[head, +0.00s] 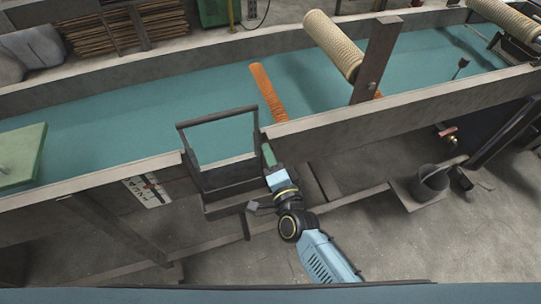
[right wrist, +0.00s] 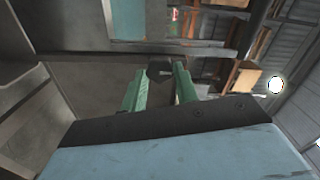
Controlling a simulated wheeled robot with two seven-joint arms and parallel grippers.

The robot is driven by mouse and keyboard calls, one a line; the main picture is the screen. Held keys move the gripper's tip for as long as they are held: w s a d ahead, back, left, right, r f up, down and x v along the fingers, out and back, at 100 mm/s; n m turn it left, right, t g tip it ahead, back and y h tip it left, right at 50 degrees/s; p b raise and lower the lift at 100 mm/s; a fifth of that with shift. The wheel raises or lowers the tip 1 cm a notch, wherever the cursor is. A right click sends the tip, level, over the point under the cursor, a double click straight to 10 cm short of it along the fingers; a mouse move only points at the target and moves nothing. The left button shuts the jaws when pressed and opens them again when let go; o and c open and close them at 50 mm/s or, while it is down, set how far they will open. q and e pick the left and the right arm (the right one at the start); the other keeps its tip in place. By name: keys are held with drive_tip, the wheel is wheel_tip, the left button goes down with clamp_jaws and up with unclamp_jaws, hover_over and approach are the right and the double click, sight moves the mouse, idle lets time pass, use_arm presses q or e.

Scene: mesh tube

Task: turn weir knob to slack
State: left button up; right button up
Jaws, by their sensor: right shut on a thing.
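My right gripper (head: 268,155) reaches up from the lower right to the trough's near wall, beside the dark weir frame. In the right wrist view its two green fingers (right wrist: 158,78) are closed on a small dark knob (right wrist: 160,69), which sits between the fingertips. I take this to be the weir knob; in the head view the gripper hides it. The weir frame (head: 218,119) stands upright in a gap in the near wall. A white plate (head: 148,192) with dark lettering and a small red mark is left of it; the words are too small to read. My left gripper is out of view.
The long trough (head: 180,95) holds blue-green liquid. A bucket (head: 431,182) stands at right. A green board (head: 22,155) is at far left.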

drive_tip(key=o, duration=1)
drive_tip(key=v, duration=1.3)
drive_tip(key=shift+s, duration=0.15)
